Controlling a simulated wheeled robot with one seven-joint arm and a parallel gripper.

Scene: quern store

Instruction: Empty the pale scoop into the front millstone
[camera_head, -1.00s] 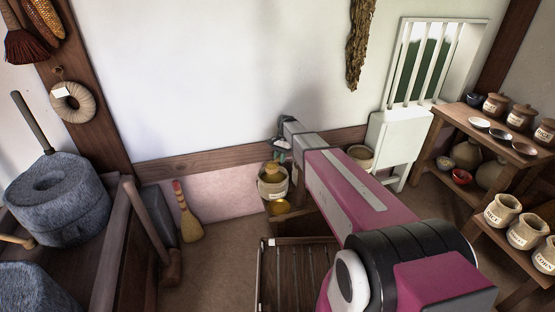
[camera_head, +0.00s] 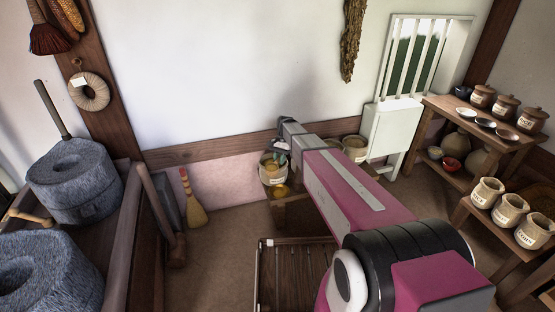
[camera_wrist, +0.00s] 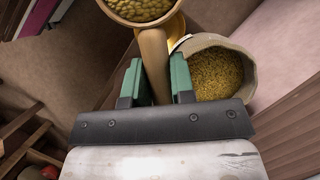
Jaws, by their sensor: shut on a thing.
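My gripper (camera_wrist: 156,80) is shut on the handle of the pale wooden scoop (camera_wrist: 153,50), seen in the wrist view. The scoop's bowl, at the top edge and partly cut off, holds yellowish grain. In the head view my gripper (camera_head: 283,150) is at the far end of my arm, beside the wall; the scoop is hard to make out there. The front millstone (camera_head: 75,283) is a grey stone with a central hole, cut off at the lower left of the head view, far from my gripper.
The back millstone (camera_head: 100,200), with an upright handle, shares the wooden bench. A slatted rack (camera_head: 290,275) is in front. Shelves with jars (camera_head: 480,140) are at right.

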